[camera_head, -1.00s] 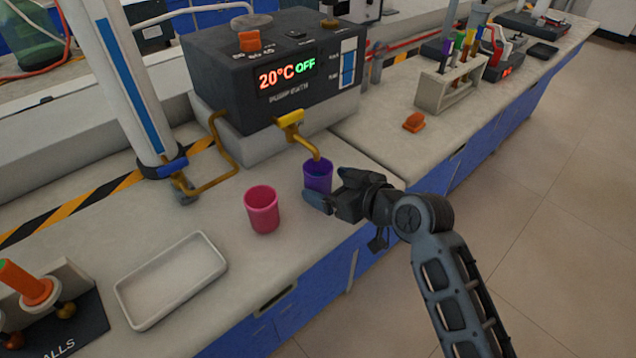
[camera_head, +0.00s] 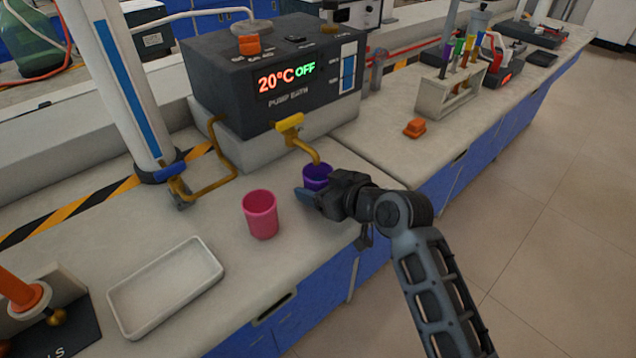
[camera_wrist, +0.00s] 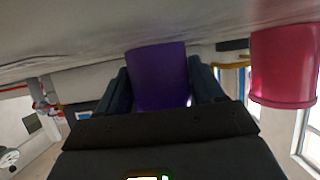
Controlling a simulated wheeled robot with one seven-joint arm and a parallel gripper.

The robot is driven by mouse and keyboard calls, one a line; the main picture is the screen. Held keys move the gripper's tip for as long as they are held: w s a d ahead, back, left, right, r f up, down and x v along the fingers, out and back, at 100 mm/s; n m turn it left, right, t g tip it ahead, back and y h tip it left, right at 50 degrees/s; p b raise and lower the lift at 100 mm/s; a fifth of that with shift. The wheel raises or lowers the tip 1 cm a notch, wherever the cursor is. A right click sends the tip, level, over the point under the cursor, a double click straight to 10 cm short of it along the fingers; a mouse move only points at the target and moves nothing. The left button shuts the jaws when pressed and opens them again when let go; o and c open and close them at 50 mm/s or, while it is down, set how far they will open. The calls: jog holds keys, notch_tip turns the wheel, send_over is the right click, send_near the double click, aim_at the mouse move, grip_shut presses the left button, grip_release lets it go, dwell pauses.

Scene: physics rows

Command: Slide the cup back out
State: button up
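The purple cup (camera_head: 317,176) stands upright on the bench under the yellow spout (camera_head: 305,148) of the pump bath. My gripper (camera_head: 322,198) is at the cup's near side, low over the bench, with one finger in front of the cup. In the wrist view the purple cup (camera_wrist: 160,78) sits between my two fingers (camera_wrist: 160,92), which lie close along both its sides. I cannot tell whether they press on it. The gripper hides the cup's lower part in the head view.
A pink cup (camera_head: 261,214) stands just left of my gripper and also shows in the wrist view (camera_wrist: 284,68). A white tray (camera_head: 213,268) lies farther left. The pump bath (camera_head: 225,65) stands behind, reading 20°C OFF. The bench is clear right of the spout up to an orange block (camera_head: 414,128).

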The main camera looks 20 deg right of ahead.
jog(key=shift+c, duration=1.2)
jog(key=shift+w+d+b, duration=0.7)
jog(key=shift+d, duration=1.3)
jog(key=shift+w+d+b, duration=0.65)
jog(key=shift+w+d, duration=0.05)
jog(key=shift+d, duration=1.25)
jog(key=shift+w+d+b, duration=0.7)
jog(key=shift+d, duration=1.3)
jog(key=o, duration=0.7)
jog(key=shift+s, duration=0.1)
jog(key=shift+p+v, duration=2.2)
jog(key=shift+v, duration=2.15)
jog(key=shift+r, duration=0.1)
